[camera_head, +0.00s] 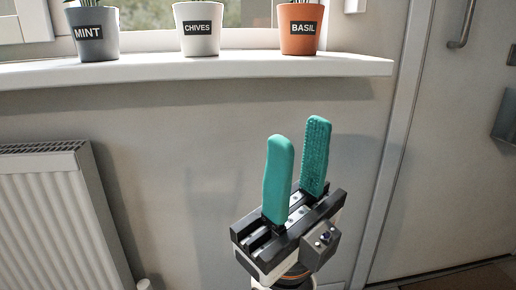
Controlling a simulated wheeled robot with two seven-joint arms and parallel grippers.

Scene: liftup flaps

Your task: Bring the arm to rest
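My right gripper (298,158) shows right of centre in the head view, pointing up, with two teal fingers on a dark and white body. The fingers stand apart with a clear gap between them. Nothing is held between them; only the plain wall shows behind. The gripper appears below the window sill, apart from it in the picture. My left gripper is not in view.
A white window sill (200,71) bears a grey MINT pot (92,45), a white CHIVES pot (197,42) and an orange BASIL pot (301,40). A white radiator (60,215) is at lower left. A door (455,150) with a handle (462,25) is at right.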

